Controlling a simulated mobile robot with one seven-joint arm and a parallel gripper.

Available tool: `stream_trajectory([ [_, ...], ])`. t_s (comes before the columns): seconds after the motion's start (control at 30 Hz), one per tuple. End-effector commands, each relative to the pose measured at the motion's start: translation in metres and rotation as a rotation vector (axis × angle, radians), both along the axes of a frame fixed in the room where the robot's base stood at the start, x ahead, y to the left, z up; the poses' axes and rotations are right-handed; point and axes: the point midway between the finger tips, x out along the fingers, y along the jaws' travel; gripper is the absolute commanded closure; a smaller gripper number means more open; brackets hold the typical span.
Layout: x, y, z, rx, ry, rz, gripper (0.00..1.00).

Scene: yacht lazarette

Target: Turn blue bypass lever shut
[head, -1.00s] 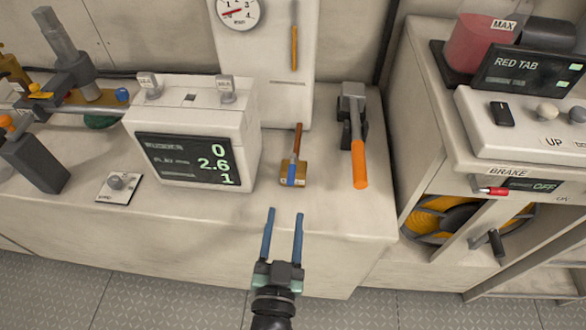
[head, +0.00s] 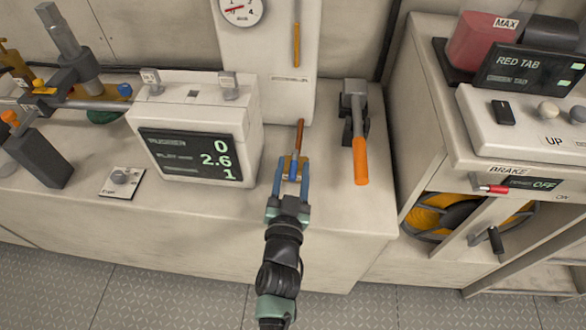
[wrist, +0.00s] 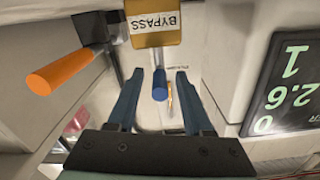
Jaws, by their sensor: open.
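The blue bypass lever (wrist: 160,85) points out from a brass block labelled BYPASS (wrist: 155,30) in the wrist view. A brown pipe (head: 299,136) rises behind the block in the head view. My gripper (head: 293,163) is open at the block. In the wrist view its two blue fingers (wrist: 159,72) stand one on each side of the lever, with a visible gap on both sides. In the head view the fingers partly hide the lever and the block.
An orange-handled tool (head: 360,160) with a grey head is close on the right. A white display box (head: 195,135) reading 0, 2.6 and 1 stands close on the left. The front counter strip is bare.

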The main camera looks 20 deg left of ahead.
Motion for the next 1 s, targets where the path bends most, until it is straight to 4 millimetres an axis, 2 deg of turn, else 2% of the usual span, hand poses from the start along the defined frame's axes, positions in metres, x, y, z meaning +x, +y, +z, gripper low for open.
stream_trajectory([
  [0.07,-0.0001,0.0001,0.0000,0.000,0.000,0.000,0.49],
  [0.37,-0.0003,0.0000,0.0001,0.000,0.000,0.000,1.00],
  [1.0,-0.0006,0.0005,0.0001,0.000,0.000,0.001,1.00],
])
